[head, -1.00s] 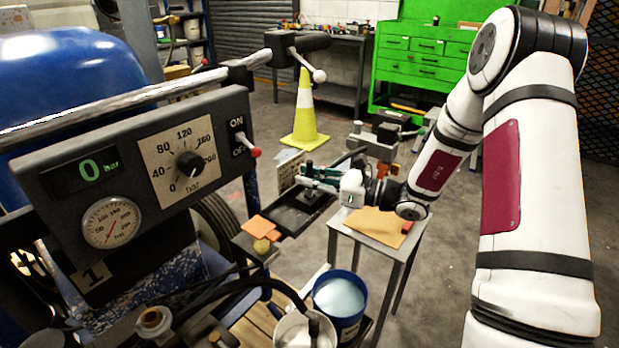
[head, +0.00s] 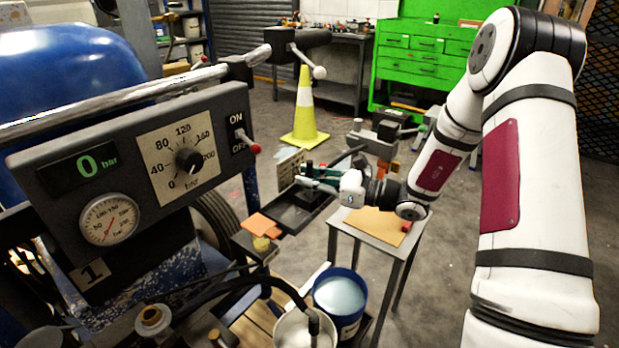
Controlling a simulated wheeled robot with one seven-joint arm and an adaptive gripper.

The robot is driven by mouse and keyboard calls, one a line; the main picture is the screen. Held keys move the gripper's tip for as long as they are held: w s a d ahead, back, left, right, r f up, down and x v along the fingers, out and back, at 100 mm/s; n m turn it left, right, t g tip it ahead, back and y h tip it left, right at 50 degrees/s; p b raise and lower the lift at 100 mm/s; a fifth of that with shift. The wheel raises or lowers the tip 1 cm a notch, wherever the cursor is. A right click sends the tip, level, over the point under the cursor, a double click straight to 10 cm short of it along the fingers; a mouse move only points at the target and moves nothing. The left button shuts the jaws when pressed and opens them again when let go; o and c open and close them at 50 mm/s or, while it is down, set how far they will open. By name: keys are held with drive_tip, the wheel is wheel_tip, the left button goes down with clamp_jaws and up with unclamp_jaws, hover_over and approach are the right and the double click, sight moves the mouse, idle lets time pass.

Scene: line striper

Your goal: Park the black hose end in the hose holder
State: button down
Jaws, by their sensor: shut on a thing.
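My gripper (head: 318,178), with green finger parts, is at the far end of my arm, over a black tray (head: 283,219). It is shut on a small dark piece (head: 308,167), seemingly the black hose end, mostly hidden by the fingers. A dark curved length of hose (head: 346,157) shows just behind the gripper; I cannot tell for sure that it joins the held piece. I cannot make out the hose holder clearly. Whether the held piece touches anything below is too small to tell.
The control panel (head: 135,180) fills the left. Another black hose (head: 232,284) arches over a metal pot (head: 291,333) beside a blue bucket (head: 340,300). A small grey table (head: 376,240) stands right of the tray. A yellow cone (head: 305,118) stands behind; open floor lies right.

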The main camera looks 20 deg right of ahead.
drive_tip(key=shift+f, duration=0.5)
drive_tip(key=c, duration=1.1)
unclamp_jaws()
drive_tip(key=shift+d, duration=0.1)
drive_tip(key=shift+p+v, duration=0.6)
drive_tip(key=shift+v, duration=2.85)
